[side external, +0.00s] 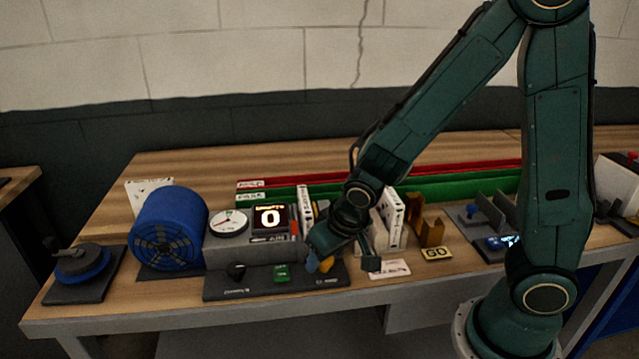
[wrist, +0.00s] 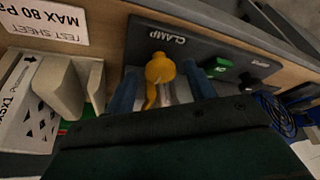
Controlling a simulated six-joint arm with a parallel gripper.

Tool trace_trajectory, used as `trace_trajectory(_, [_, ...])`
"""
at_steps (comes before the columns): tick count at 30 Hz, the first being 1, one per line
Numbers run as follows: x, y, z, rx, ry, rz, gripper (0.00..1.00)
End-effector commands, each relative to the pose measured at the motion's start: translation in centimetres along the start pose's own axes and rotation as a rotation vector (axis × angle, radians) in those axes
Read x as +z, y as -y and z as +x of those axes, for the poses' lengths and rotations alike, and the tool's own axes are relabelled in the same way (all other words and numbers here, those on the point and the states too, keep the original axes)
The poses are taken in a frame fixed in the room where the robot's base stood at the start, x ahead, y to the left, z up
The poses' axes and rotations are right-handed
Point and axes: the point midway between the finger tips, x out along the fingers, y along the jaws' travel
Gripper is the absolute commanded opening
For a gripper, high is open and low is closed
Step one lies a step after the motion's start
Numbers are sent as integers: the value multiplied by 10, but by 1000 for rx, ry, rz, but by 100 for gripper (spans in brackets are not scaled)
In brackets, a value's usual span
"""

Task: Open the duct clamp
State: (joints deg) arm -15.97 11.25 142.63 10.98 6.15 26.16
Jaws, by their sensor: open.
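The duct clamp shows as a yellow lever with a round knob (wrist: 161,70) beside the word CLAMP on a dark panel (wrist: 147,35) in the wrist view. In the side view a bit of the yellow lever (side external: 327,264) shows at the right end of the panel, mostly behind my gripper. My gripper (wrist: 162,88) is open, with one blue fingertip on each side of the lever. The fingers appear apart from it; exact contact is hard to tell. The lever's lower part is partly hidden by my gripper body.
The panel also carries a green button (side external: 282,273) and a black knob (side external: 236,271). A grey unit with a round gauge (side external: 229,223) and a display reading 0 (side external: 270,218) stands behind. A blue fan (side external: 169,232) is left. White filter boxes (side external: 391,218) stand close right of my gripper.

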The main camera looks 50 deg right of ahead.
Motion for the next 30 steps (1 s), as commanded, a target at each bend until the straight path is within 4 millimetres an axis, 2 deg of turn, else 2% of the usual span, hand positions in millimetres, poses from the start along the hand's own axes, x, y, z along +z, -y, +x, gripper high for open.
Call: trace_trajectory(30, [-1, 6, 1, 239, 2, 579, 55])
